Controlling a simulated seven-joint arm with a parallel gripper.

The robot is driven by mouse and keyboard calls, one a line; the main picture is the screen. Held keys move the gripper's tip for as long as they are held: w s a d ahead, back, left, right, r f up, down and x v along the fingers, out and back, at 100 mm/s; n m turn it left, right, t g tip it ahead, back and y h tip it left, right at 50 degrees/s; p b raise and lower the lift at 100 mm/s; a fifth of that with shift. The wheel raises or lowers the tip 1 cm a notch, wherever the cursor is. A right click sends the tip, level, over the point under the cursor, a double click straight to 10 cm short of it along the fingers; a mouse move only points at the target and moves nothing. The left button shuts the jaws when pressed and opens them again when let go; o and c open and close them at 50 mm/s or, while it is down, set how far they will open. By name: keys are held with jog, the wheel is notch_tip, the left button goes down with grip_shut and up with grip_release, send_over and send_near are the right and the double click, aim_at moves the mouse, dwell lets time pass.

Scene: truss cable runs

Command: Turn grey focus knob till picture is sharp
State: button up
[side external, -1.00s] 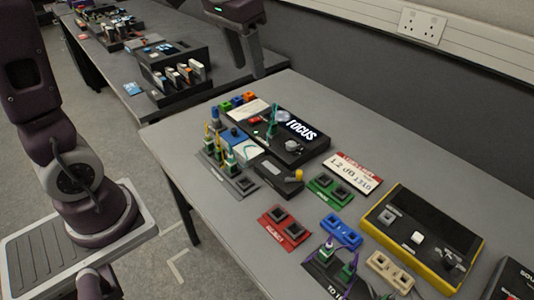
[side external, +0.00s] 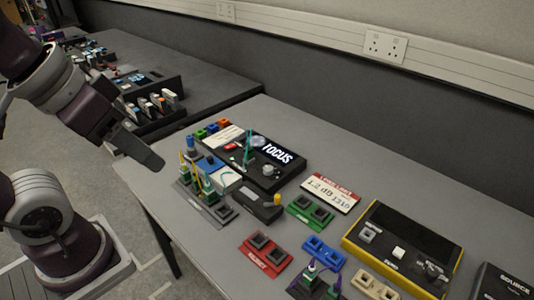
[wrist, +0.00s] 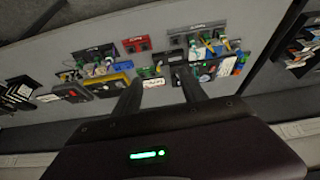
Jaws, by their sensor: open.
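A black box (side external: 288,178) with a lit screen stands on the near table in the side view. Its screen (side external: 277,152) shows large white letters that read like FOCUS; fine sharpness is hard to judge at this size. A small grey knob (side external: 268,170) sits on the box's top, below the letters. My gripper shows at the left of the side view, apart from the box and left of it, above the table's left edge. In the wrist view my gripper (wrist: 158,75) has two dark fingers spread with nothing between them. The knob is too small to make out there.
Upright connectors (side external: 206,183) with yellow and green cables stand left of the box. A red-and-white label (side external: 330,193), green sockets (side external: 311,212) and a yellow-edged box (side external: 402,248) lie rightward.

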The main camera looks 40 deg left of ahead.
jog(key=w+r+n+g, duration=0.15)
jog(key=w+n, duration=0.25)
jog(key=w, duration=0.5)
jog(key=n+g, duration=0.4)
jog(key=n, duration=0.9)
send_over(268, 168)
notch_tip(268, 168, down, 20)
jog(key=shift+n, duration=0.3)
notch_tip(268, 168, down, 9)
jog(key=shift+f, duration=0.55)
jog(key=shift+c, duration=0.2)
grip_shut()
